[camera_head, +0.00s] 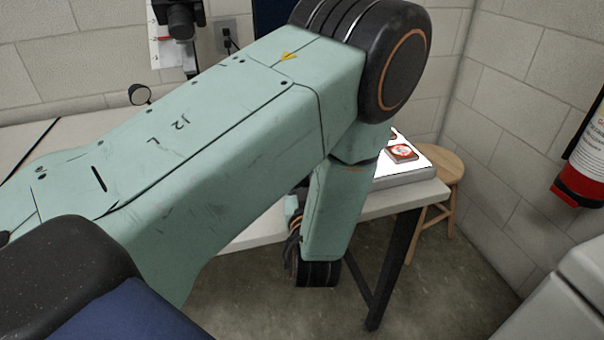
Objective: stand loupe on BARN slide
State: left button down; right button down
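A bright white light panel (415,166) lies on the right end of the table, partly hidden by my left arm. A small slide with a red and white picture (402,153) lies on it. Another dark reddish piece (393,135) shows only in part behind my arm. I cannot read BARN on either. I cannot make out the loupe for certain. My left arm crosses the middle of the view and bends down in front of the table edge. Its gripper cannot be made out. My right gripper is not in view.
The pale table (262,234) runs behind my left arm. A small round black-rimmed object (140,94) stands at its back left. A wooden stool (447,172) stands beyond the right end. A red fire extinguisher (580,185) hangs on the right wall. Open floor (440,285) lies at lower right.

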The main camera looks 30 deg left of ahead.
pick_arm(q)
jog(key=shift+s+d+r, duration=0.1)
jog(key=shift+s+r, duration=0.1)
jog(key=shift+s, duration=0.35)
jog(key=shift+f, duration=0.25)
jog(key=c, duration=1.3)
grip_release()
jog(key=shift+w+f, duration=0.15)
jog(key=shift+w, duration=0.15)
jog(key=shift+o, duration=1.4)
jog(key=shift+s+r, duration=0.2)
jog(key=shift+s, duration=0.05)
jog(key=shift+w+f, duration=0.1)
jog(key=shift+w, duration=0.15)
jog(key=shift+b, duration=0.35)
jog(key=shift+s, duration=0.25)
